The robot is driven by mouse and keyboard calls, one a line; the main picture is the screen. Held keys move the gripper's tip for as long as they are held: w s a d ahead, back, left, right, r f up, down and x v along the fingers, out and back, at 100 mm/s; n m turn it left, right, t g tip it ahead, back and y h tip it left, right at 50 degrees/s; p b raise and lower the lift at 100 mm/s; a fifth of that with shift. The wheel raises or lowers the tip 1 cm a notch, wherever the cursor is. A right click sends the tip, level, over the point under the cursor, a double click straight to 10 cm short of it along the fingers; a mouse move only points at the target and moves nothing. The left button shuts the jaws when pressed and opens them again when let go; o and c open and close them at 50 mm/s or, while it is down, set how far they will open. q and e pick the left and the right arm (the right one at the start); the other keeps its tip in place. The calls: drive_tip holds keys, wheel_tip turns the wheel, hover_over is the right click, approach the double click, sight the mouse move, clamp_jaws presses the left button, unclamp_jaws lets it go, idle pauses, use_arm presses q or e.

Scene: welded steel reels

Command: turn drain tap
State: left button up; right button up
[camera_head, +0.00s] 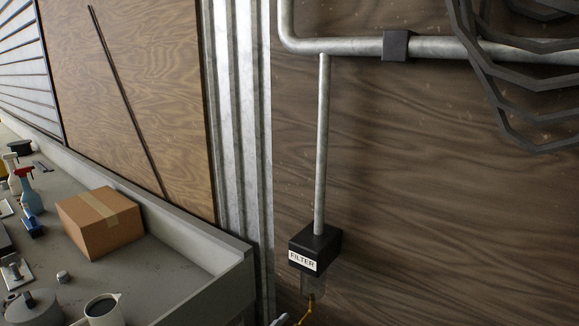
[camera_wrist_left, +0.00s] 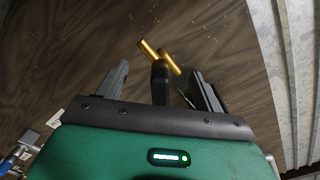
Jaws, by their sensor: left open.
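In the left wrist view a brass T-shaped tap handle (camera_wrist_left: 158,56) shows just beyond my left gripper (camera_wrist_left: 162,82). The gripper is open, one dark finger on each side. A black upright part stands between the fingers below the brass; I cannot tell whether the fingers touch anything. My right gripper is in neither view.
A grey pipe (camera_head: 323,150) runs down the wood panel to the filter. A grey bench (camera_head: 200,283) at left holds a cardboard box (camera_head: 101,222), spray bottles and a mug (camera_head: 102,310). Dark angular reels hang at upper right. The panel right of the filter is clear.

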use_arm(q)
drive_tip(key=o, duration=0.6)
drive_tip(key=shift+s, duration=0.1)
drive_tip(key=shift+p+v, duration=1.25)
drive_tip(key=shift+v, duration=2.2)
drive_tip(key=shift+c, duration=0.3)
